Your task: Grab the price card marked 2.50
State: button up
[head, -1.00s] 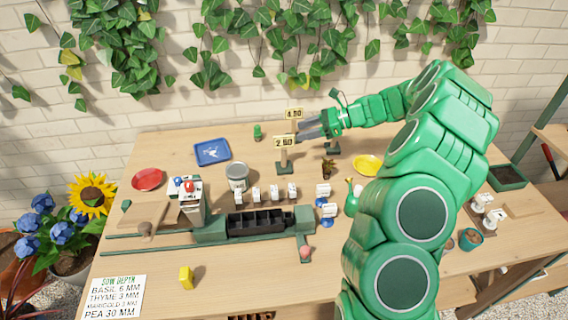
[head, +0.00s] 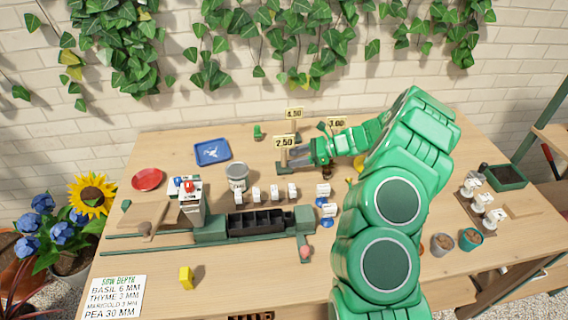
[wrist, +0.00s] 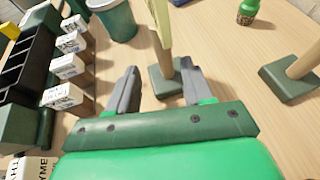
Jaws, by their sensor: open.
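The price card marked 2.50 (head: 285,141) is a small yellow sign on a wooden post with a green foot, standing upright on the table. My gripper (head: 291,158) is at its post, just below the card. In the wrist view the card (wrist: 158,20) shows nearly edge-on at the top, above its green foot (wrist: 163,88). My open gripper (wrist: 160,78) has one finger on each side of the post there. I cannot tell whether either finger touches it.
The 4.50 card (head: 294,113) stands behind, and the 3.00 card (head: 336,123) is to the right behind my arm. A metal pot (head: 237,176), a blue tray (head: 201,160) and several white seed packets (head: 274,193) are to the left and front.

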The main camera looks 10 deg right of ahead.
aim_at(284, 159)
jog(key=x, duration=0.5)
jog(key=shift+w+d, duration=0.1)
jog(key=shift+w, duration=0.2)
grip_shut()
